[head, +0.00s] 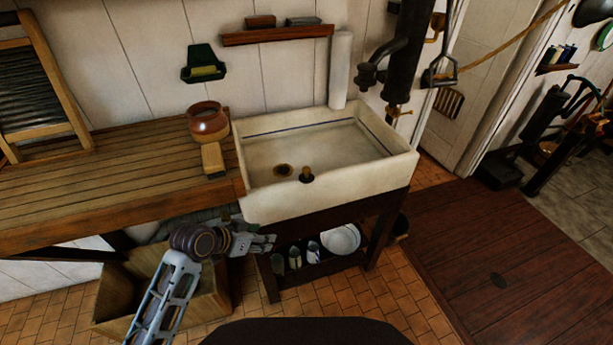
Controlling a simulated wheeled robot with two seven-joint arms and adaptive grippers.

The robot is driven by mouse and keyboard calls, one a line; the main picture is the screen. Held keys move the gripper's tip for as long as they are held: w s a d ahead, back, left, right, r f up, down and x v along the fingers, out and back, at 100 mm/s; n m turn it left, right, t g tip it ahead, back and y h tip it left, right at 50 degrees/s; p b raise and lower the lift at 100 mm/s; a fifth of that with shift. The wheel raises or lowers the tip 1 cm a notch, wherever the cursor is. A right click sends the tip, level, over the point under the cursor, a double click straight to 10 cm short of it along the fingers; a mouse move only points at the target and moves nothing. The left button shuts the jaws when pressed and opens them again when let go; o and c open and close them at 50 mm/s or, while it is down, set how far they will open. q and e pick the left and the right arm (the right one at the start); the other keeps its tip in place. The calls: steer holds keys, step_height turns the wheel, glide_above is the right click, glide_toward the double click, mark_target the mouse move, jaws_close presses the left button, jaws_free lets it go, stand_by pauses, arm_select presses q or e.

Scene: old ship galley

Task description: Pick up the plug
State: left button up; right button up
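A white sink (262,205) stands in the middle of the head view. A small plug (306,175) with a dark base and a brownish upright top sits in it, near the front wall. The brown drain hole (283,170) is just left of the plug, apart from it. My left gripper (272,243) is outside the sink, in front of and below its front-left corner, and does not touch the plug. Its fingers point right, and their gap is too small to judge. My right gripper is not in view.
A wooden drainboard (100,185) adjoins the sink on the left, with a copper-coloured pot (207,121) near the sink. A black pump (400,65) rises behind the sink's right side. A wooden crate (210,292) stands below my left arm. The sink basin is otherwise clear.

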mark_target(303, 170)
arm_select(q)
steer(key=w+d+r+m+h, duration=0.1)
steer(key=w+r+m+h, duration=0.1)
steer(key=w+r, duration=0.3)
steer(key=w+d+r+m+t+h, duration=0.1)
steer(key=w+d+r+m+h, duration=0.1)
steer(key=w+r, duration=0.3)
step_height(303, 170, up, 4)
steer(key=shift+d+r+t+h, duration=0.2)
steer(key=shift+d+t+h, duration=0.1)
steer(key=shift+h, duration=0.3)
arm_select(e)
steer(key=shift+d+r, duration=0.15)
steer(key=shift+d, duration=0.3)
arm_select(q)
steer(key=shift+d, duration=0.1)
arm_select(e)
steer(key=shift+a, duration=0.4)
arm_select(q)
steer(key=shift+p+x, duration=0.75)
steer(key=shift+x, duration=3.5)
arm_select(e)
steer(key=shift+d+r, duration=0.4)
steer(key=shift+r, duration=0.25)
arm_select(q)
steer(key=shift+w, duration=0.1)
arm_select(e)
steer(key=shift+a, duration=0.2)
